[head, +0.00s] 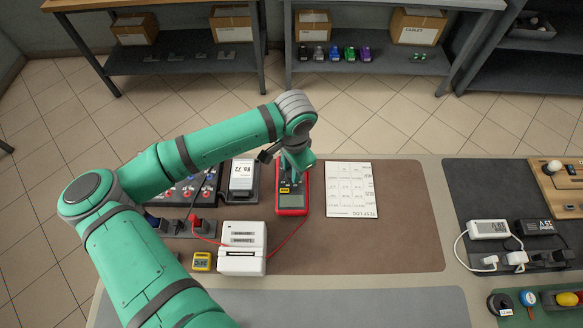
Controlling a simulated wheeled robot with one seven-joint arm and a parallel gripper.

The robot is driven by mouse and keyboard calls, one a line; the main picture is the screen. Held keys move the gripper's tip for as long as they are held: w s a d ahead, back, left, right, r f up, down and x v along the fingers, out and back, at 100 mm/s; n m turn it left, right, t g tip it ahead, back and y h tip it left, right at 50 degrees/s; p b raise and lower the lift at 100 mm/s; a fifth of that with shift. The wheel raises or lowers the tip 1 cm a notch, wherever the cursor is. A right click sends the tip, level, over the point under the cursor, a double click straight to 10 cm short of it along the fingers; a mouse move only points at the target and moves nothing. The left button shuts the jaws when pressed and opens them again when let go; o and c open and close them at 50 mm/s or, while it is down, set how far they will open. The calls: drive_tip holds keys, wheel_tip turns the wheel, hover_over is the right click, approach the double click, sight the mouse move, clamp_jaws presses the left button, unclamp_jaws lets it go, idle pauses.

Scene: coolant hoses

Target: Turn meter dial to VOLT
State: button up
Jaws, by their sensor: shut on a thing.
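The red meter (292,209) lies on the brown mat with its grey screen toward the near side. My gripper (290,179) reaches down from above onto the far half of the meter, where it is shut on the dial. The dial and its markings are hidden under the gripper and wrist, so I cannot tell which setting it points to. A small yellow label shows just above the screen.
A printed test log sheet (350,190) lies right of the meter. A white printer-like box (242,248), a yellow gauge (202,262) and red leads are left and near. A dark panel with knobs (190,190) lies left. The mat's right side is clear.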

drive_tip(key=m, duration=0.3)
drive_tip(key=shift+w+m, duration=0.1)
drive_tip(key=shift+m, duration=0.3)
drive_tip(key=shift+a+m, duration=0.15)
drive_tip(key=shift+m, duration=0.55)
drive_tip(key=shift+d+m, duration=0.2)
drive_tip(key=shift+m, duration=0.7)
drive_tip(key=shift+s+m, duration=0.2)
drive_tip(key=shift+m, duration=0.1)
drive_tip(key=shift+a, duration=0.1)
drive_tip(key=o, duration=1.1)
drive_tip(key=shift+w, duration=0.2)
